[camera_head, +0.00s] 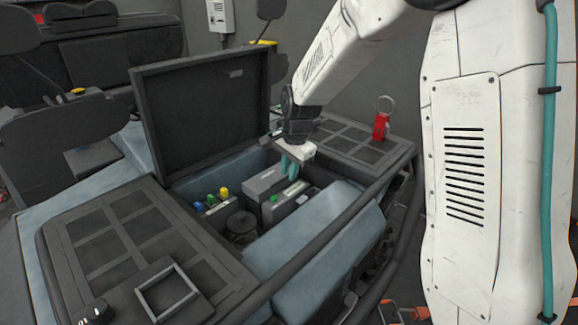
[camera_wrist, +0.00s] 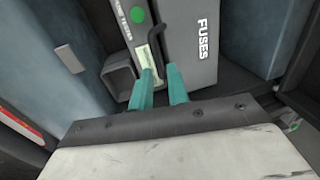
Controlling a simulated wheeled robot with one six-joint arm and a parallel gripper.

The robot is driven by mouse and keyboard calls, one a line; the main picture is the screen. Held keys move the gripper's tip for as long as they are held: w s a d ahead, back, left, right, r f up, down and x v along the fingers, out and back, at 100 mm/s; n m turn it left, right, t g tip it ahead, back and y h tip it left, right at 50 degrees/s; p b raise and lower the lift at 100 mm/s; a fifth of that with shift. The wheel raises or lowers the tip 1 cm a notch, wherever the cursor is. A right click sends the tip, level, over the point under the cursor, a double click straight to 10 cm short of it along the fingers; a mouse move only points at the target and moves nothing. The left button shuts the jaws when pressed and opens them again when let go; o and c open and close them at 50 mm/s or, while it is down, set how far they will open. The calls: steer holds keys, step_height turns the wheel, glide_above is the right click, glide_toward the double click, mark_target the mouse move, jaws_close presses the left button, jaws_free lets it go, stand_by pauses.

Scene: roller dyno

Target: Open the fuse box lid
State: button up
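The fuse box (camera_head: 265,183) is a grey box inside the open compartment. In the wrist view the grey fuse box (camera_wrist: 203,42) carries the white word FUSES, and its lid looks closed. A dark bar handle (camera_wrist: 154,42) runs along its left edge. My gripper (camera_head: 288,168) points down over the box. In the wrist view its two teal fingers (camera_wrist: 161,72) stand apart, with the near end of the handle in line with the gap between them. I see nothing clearly clamped. Whether the tips touch the handle is unclear.
A large dark cover (camera_head: 205,100) stands upright behind the compartment. A grey unit with a green dot (camera_wrist: 138,15) sits beside the fuse box. Blue, green and yellow caps (camera_head: 212,199) stand at the left. A red tag with a ring (camera_head: 380,127) is on the right panel.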

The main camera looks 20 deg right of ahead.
jaws_close()
